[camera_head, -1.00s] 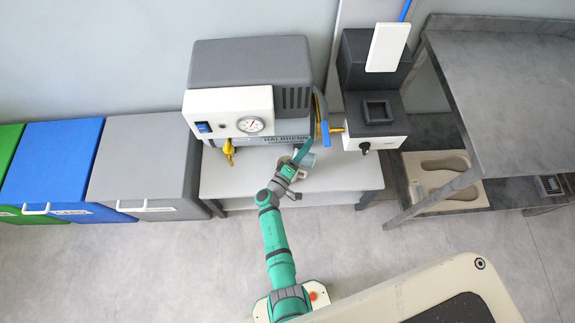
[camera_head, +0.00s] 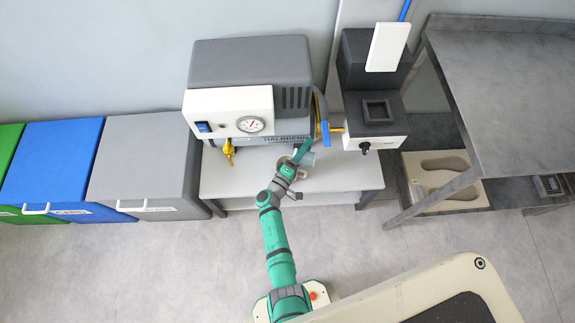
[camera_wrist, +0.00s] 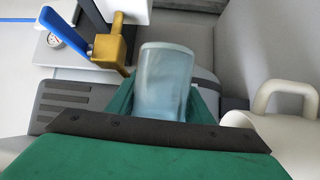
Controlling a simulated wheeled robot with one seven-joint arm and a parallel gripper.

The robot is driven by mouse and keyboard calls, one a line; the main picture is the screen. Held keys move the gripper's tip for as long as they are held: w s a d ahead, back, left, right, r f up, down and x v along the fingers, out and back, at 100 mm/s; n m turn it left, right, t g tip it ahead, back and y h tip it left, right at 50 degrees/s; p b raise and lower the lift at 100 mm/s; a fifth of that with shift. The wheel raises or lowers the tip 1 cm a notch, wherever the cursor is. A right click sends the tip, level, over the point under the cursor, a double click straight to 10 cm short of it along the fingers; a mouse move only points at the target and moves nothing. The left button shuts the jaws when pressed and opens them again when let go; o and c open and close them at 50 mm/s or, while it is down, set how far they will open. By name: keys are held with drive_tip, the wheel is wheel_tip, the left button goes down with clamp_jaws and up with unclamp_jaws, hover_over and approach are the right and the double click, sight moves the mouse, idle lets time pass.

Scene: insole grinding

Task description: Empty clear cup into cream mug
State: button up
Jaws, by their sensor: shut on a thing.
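My gripper (camera_wrist: 163,100) is shut on the clear cup (camera_wrist: 167,75), a bluish see-through tumbler between its green fingers. In the head view the cup (camera_head: 309,159) is a small pale-blue shape beside the gripper (camera_head: 303,151), over the low white bench. The cream mug (camera_wrist: 285,135) is at the right edge of the wrist view, its handle toward the top; it is partly cut off by the frame. It lies to the right of the cup and apart from it there. In the head view the mug is mostly hidden by my arm. What the cup holds cannot be told.
The grey and white machine (camera_head: 250,75) with a gauge stands at the bench's back, its yellow valve (camera_head: 229,150) at the front. A dark grey unit (camera_head: 372,105) stands to the right. The white bench (camera_head: 345,178) has free room at its right.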

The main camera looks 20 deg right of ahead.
sight(311, 155)
drive_tip(key=shift+w+a+r+n, duration=0.1)
drive_tip(key=shift+a+r+n, duration=0.1)
drive_tip(key=shift+n, duration=0.4)
drive_tip(key=shift+w+a+r+n+t, duration=0.1)
drive_tip(key=shift+r+n+t, duration=0.05)
drive_tip(key=shift+n+t, duration=0.2)
drive_tip(key=shift+r+n, duration=0.1)
drive_tip(key=shift+n, duration=0.25)
drive_tip(key=s+d+f+m+y, duration=0.3)
drive_tip(key=d+f+m+y, duration=0.3)
drive_tip(key=m, duration=1)
wheel_tip(311, 155, down, 2)
drive_tip(key=shift+s+f+y+b, duration=0.1)
drive_tip(key=shift+s+y+b, duration=0.2)
drive_tip(key=shift+y, duration=0.4)
